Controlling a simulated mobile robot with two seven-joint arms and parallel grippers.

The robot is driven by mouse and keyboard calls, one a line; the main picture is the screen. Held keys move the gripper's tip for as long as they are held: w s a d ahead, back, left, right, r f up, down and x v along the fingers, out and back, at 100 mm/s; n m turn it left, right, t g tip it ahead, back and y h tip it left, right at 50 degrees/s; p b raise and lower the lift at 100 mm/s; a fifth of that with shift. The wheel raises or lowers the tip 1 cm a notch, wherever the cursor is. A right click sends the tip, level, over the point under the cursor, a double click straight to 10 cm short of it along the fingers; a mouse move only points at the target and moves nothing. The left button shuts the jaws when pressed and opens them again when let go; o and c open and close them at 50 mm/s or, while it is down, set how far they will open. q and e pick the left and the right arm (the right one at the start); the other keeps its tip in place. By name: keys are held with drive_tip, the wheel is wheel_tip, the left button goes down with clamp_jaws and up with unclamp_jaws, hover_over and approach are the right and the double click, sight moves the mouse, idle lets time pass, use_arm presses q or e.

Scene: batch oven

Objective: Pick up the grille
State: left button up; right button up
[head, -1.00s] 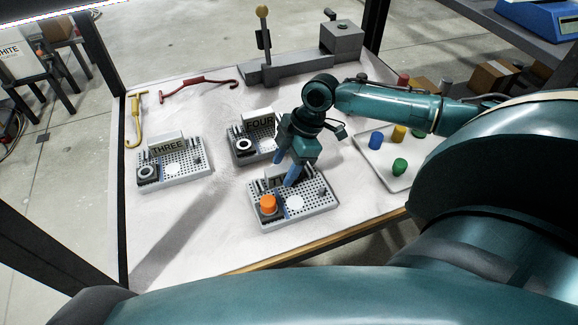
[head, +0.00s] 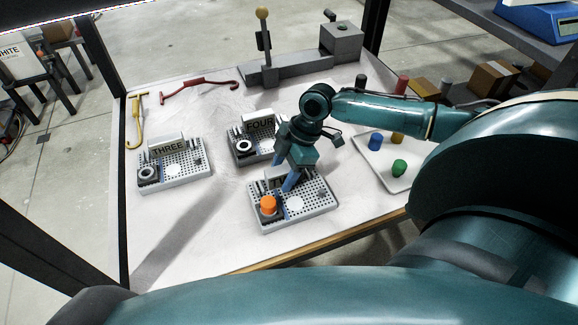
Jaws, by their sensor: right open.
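Three grey perforated trays that look like grilles lie on the white table. One with a THREE plate (head: 196,177) is at the left, one with a FOUR plate (head: 238,156) is in the middle, and the nearest grille (head: 318,207) has an orange cylinder (head: 268,205) on its left corner. My right gripper (head: 289,183) is open, pointing down with blue fingertips over the back part of the nearest grille. It partly hides that grille's label and the FOUR tray's right side. Whether the fingertips touch the grille I cannot tell. My left gripper is out of view.
A white tray (head: 372,174) with coloured cylinders lies to the right, partly behind my arm. A red hooked tool (head: 198,84) and a yellow one (head: 137,118) lie at the back left. A grey lever fixture (head: 290,70) stands at the back. The front left of the table is clear.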

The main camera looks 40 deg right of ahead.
clamp_jaws()
idle(0.6)
